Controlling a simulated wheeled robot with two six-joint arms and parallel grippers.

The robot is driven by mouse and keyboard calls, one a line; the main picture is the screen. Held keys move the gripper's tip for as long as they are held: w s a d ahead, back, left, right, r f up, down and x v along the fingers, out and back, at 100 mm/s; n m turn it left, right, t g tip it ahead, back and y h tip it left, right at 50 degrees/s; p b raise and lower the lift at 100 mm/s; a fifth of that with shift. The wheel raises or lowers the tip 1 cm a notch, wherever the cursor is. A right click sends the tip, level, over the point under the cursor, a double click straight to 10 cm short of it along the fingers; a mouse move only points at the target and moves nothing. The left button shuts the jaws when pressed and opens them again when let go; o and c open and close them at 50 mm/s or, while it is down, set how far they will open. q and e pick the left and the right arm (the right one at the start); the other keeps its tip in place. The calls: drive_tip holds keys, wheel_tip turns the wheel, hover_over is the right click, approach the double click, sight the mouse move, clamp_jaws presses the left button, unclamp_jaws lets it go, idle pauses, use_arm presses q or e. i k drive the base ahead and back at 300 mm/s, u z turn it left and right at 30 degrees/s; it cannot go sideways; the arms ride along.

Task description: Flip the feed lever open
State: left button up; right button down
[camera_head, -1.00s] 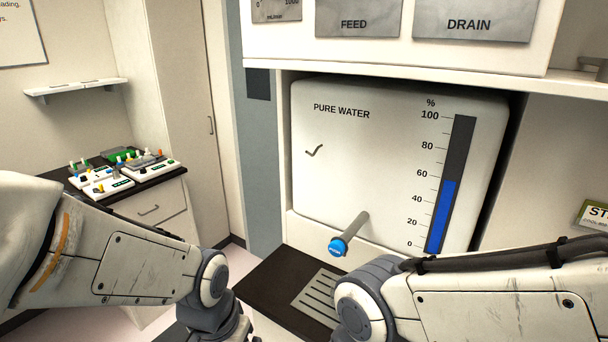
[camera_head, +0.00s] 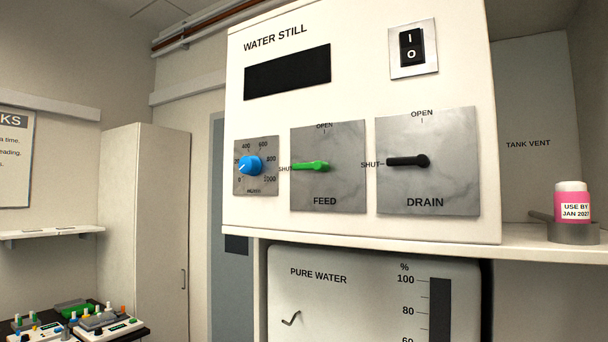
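The green feed lever (camera_head: 311,166) is on the FEED plate (camera_head: 328,190), on the front of the white water still (camera_head: 360,75). It lies level and points left to the SHUT mark. The OPEN mark is at the top of the plate. Neither of my grippers shows in the head view now.
The black drain lever (camera_head: 408,161), right of the feed lever, also points left to SHUT. A blue dial (camera_head: 250,166) is on the left, and a black rocker switch (camera_head: 411,47) is above. A pink bottle (camera_head: 572,205) stands on the right shelf. The panel front is unobstructed.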

sight(318, 165)
drive_tip(key=z, duration=1.75)
drive_tip(key=k, duration=1)
drive_tip(key=u, duration=1.25)
drive_tip(key=i, duration=0.5)
drive_tip(key=z, duration=0.05)
